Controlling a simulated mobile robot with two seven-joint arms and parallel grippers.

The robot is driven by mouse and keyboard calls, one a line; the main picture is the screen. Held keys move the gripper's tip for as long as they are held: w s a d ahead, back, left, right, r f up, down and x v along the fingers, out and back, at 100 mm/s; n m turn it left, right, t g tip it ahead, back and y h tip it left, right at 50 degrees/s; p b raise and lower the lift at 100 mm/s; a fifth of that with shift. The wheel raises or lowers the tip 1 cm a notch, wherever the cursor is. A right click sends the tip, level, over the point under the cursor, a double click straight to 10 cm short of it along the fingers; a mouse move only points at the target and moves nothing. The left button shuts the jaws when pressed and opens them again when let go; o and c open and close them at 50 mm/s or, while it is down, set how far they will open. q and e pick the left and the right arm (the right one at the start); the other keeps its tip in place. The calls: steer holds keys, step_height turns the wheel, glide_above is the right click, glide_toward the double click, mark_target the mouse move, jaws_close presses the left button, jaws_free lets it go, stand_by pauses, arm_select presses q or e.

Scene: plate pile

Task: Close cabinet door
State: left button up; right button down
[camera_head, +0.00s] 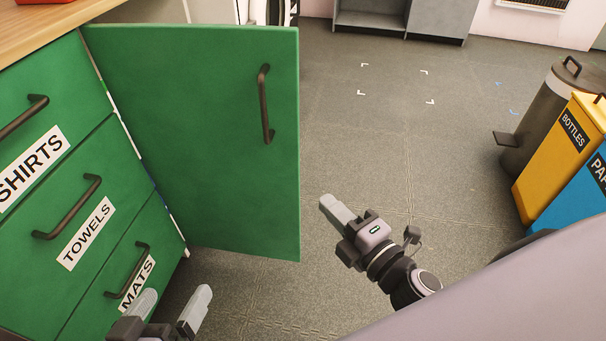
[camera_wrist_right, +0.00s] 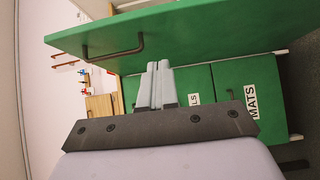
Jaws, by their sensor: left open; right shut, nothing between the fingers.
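The green cabinet door (camera_head: 205,140) stands wide open in the head view, with a dark vertical handle (camera_head: 265,104) near its free edge. The door also shows in the right wrist view (camera_wrist_right: 220,32), above the fingertips, with its handle (camera_wrist_right: 115,50) to the left. My right gripper (camera_head: 330,208) is shut and empty, to the right of the door's lower free edge and apart from it in the head view. Its closed fingers show in the right wrist view (camera_wrist_right: 155,85). My left gripper (camera_head: 172,308) is open and empty at the bottom left, near the lowest drawer.
Green drawers labelled SHIRTS, TOWELS (camera_head: 88,230) and MATS (camera_head: 135,275) stand left of the door. A yellow bottles bin (camera_head: 560,155), a blue bin (camera_head: 580,195) and a grey trash can (camera_head: 540,120) stand at the right. The floor (camera_head: 400,140) between is clear.

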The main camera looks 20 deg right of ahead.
glide_toward(291, 150)
steer(key=w+a, duration=0.2)
steer(key=a, duration=0.1)
steer(key=w, duration=0.2)
steer(key=shift+w+d, duration=0.3)
steer(key=shift+d, duration=0.1)
steer(key=shift+w+d+b, duration=0.35)
steer(key=shift+w, duration=0.15)
